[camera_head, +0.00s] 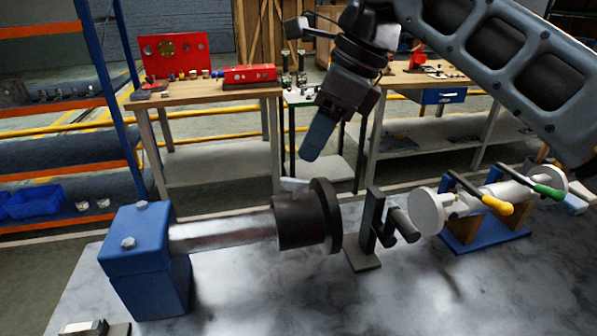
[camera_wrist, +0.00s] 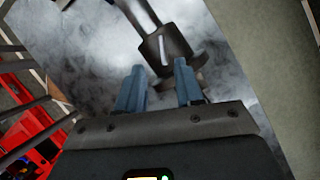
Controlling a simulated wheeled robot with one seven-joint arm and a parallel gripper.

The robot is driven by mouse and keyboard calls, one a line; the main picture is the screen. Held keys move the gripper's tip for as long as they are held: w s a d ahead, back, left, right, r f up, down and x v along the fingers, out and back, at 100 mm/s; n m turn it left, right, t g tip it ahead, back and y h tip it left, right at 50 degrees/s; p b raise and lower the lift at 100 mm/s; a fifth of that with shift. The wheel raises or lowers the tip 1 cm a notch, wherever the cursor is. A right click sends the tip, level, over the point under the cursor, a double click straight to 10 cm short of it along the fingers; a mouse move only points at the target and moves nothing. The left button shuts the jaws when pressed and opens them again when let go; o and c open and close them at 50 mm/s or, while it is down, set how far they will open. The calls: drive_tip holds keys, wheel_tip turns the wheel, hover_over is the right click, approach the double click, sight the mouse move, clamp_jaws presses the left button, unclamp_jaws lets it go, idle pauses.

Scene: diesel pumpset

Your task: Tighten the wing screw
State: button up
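The wing screw (camera_head: 294,185) is a small light-grey piece on top of a black hub (camera_head: 298,222). The hub sits on a steel shaft (camera_head: 222,235) that comes out of a blue block (camera_head: 145,255), with a wider black flange at the hub's right end. My gripper (camera_head: 310,156) points down just above the wing screw, apart from it. In the wrist view my gripper (camera_wrist: 158,72) has two blue fingers spread apart with nothing between them. The wing screw shows there as a pale strip (camera_wrist: 164,50) on the hub, beyond the fingertips.
A dark bracket (camera_head: 375,225) stands right of the flange. Farther right is a blue base (camera_head: 485,232) with a grey cylinder and yellow and green handles.

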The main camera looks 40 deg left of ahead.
sight(295, 179)
drive_tip(key=shift+w+p+x, duration=0.2)
drive_tip(key=shift+p+x, duration=0.35)
drive_tip(key=shift+x, duration=3.15)
drive_tip(key=shift+d, duration=0.15)
clamp_jaws()
